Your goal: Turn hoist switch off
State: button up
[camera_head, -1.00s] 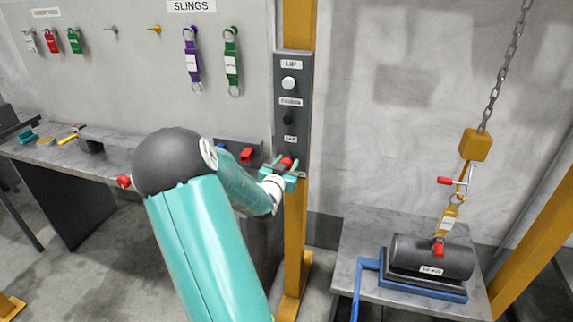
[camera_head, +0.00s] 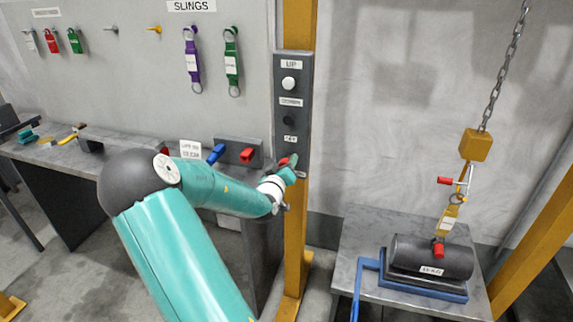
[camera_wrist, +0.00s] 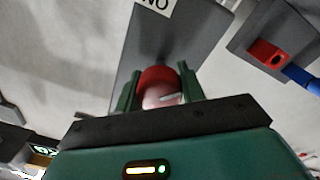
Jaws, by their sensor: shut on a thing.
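The dark hoist control panel (camera_head: 303,122) is fixed on a yellow post. It has an UP label, a white button (camera_head: 289,83), a lower black button (camera_head: 288,120) and a red switch knob (camera_head: 284,160) at the bottom. My gripper (camera_head: 289,168) is at that knob in the head view, which partly hides it. In the wrist view, the two green fingers of my gripper (camera_wrist: 160,92) are on both sides of the red knob (camera_wrist: 156,77), shut on it. The switch position is hard to read.
A dark box with a red lever (camera_head: 247,156) and a blue lever (camera_head: 216,154) sits left of the panel. At the right, the chain hook (camera_head: 475,145) hangs over a dark weight (camera_head: 430,256) on a table (camera_head: 400,215). Slings hang on the wall board.

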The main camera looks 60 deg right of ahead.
jog(key=n, duration=0.4)
jog(key=shift+n, duration=0.4)
jog(key=n, duration=0.4)
jog(key=shift+n, duration=0.3)
jog(key=o, duration=1)
jog(key=shift+c, duration=0.2)
jog(key=shift+a, duration=0.1)
jog(key=s+a, duration=0.2)
jog(key=a, duration=1.1)
jog(key=shift+s+a+f, duration=0.15)
jog(key=shift+a+f, duration=0.05)
jog(key=shift+f, duration=0.05)
